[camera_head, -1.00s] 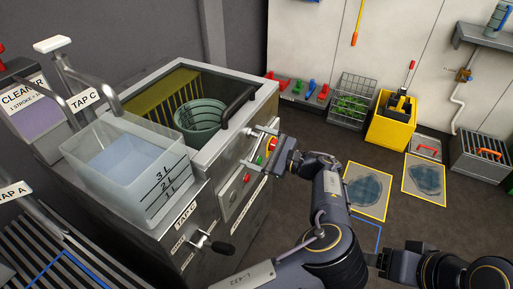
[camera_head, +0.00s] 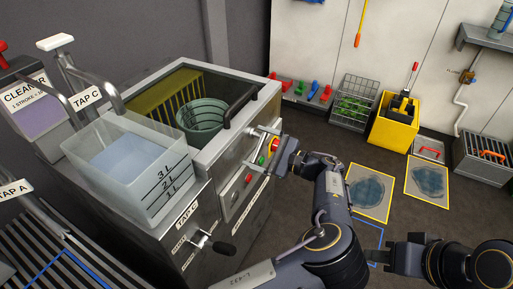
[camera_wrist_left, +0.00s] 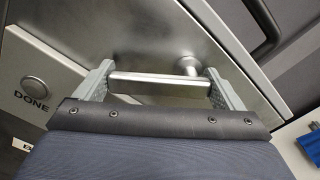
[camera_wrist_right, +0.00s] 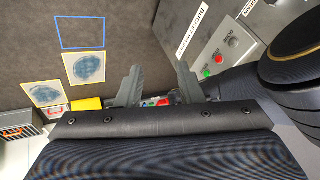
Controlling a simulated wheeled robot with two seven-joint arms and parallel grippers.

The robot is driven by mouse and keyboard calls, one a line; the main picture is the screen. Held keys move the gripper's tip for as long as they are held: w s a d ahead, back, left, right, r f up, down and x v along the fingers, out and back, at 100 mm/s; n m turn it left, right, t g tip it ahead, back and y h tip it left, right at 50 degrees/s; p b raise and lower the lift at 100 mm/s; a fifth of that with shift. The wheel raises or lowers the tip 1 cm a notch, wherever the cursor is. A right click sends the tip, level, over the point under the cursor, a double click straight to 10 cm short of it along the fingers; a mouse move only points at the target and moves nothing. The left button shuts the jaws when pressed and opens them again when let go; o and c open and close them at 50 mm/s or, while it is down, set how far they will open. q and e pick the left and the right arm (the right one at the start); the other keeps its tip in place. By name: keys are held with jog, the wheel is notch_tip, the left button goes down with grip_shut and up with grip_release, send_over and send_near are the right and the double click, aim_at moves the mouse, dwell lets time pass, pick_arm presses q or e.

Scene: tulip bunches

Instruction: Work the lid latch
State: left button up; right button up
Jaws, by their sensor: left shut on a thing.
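The lid latch is a silver bar on a round pivot on the front of the steel washer, just below the lid's edge. In the left wrist view the latch (camera_wrist_left: 160,80) lies lengthwise between the two fingers of my left gripper (camera_wrist_left: 162,88), which is shut on it. In the head view my left gripper (camera_head: 268,143) is at the washer's front, beside the red and green buttons. The glass lid (camera_head: 215,85) with its dark handle (camera_head: 240,106) is down over a green bucket (camera_head: 202,118). My right gripper (camera_wrist_right: 158,88) is open and empty, away from the washer.
A clear water tub (camera_head: 130,160) stands on the washer's left part, near Tap C (camera_head: 97,95). A yellow bin (camera_head: 392,130) and wire crate (camera_head: 352,115) stand by the wall. Floor mats (camera_head: 370,190) lie at right.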

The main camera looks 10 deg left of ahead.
jog(key=w+r+n, duration=0.1)
jog(key=w, duration=0.1)
jog(key=w+r+n+g, duration=0.1)
jog(key=w+r+n, duration=0.1)
jog(key=w, duration=0.1)
jog(key=w+a+r+n+h, duration=0.1)
jog(key=w+r, duration=0.1)
jog(key=shift+w+n+g, duration=0.15)
jog(key=shift+n+g, duration=0.15)
grip_shut()
notch_tip(320, 180, up, 2)
jog(key=n+t+h, duration=0.3)
jog(key=n+h, duration=0.3)
jog(key=n, duration=0.4)
send_over(257, 151)
jog(key=s+a, duration=0.4)
jog(key=s, duration=0.5)
jog(key=shift+m, duration=0.3)
jog(key=x, duration=1.3)
jog(key=shift+w, duration=0.15)
